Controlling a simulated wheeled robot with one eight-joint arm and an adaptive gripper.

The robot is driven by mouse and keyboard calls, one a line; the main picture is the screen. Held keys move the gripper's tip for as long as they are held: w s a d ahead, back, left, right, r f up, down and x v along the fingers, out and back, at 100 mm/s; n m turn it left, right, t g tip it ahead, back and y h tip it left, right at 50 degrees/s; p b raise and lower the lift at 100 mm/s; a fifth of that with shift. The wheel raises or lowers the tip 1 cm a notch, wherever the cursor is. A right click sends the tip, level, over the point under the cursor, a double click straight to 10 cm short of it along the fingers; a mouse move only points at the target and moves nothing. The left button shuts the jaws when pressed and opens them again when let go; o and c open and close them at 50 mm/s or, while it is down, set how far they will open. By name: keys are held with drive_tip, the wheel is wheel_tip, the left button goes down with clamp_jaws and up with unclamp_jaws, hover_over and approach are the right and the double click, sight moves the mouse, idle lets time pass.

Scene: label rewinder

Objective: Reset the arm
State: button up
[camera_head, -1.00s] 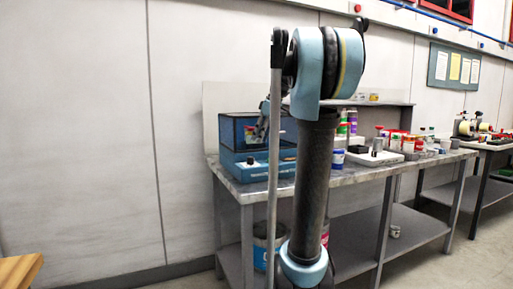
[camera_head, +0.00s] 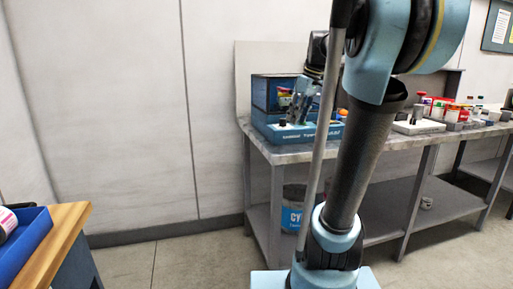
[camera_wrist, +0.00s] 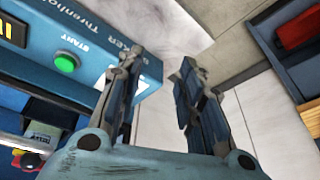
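My arm rises through the middle of the head view. My gripper (camera_head: 298,108) hangs at its far side, in front of the blue machine (camera_head: 268,128) on the grey workbench. In the wrist view, my gripper (camera_wrist: 158,68) has its two fingers spread apart with a clear gap between them. Nothing is held; pale wall and floor show through the gap. The blue machine's front panel (camera_wrist: 95,40), with a green button (camera_wrist: 65,62) labelled START, is left of the fingers. Whether the fingers touch the machine cannot be told.
The grey workbench (camera_head: 290,154) carries a white tray (camera_head: 420,127) and several small containers on the right. A bucket (camera_head: 293,208) stands on its lower shelf. A wooden table (camera_head: 66,228) with a blue bin (camera_head: 28,236) is at lower left. The floor between is clear.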

drive_tip(key=s+d+f+m+h, duration=0.1)
drive_tip(key=s+f+m, duration=0.3)
drive_tip(key=s+f, duration=0.8)
drive_tip(key=s+d+f+m+h, duration=0.1)
drive_tip(key=s+f+m, duration=0.3)
drive_tip(key=s+f, duration=0.8)
wheel_tip(320, 180, down, 4)
drive_tip(key=shift+f+h, duration=0.2)
drive_tip(key=shift+h, duration=0.2)
drive_tip(key=shift+w+f, duration=0.2)
drive_tip(key=shift+w, duration=0.2)
drive_tip(key=shift+c, duration=0.3)
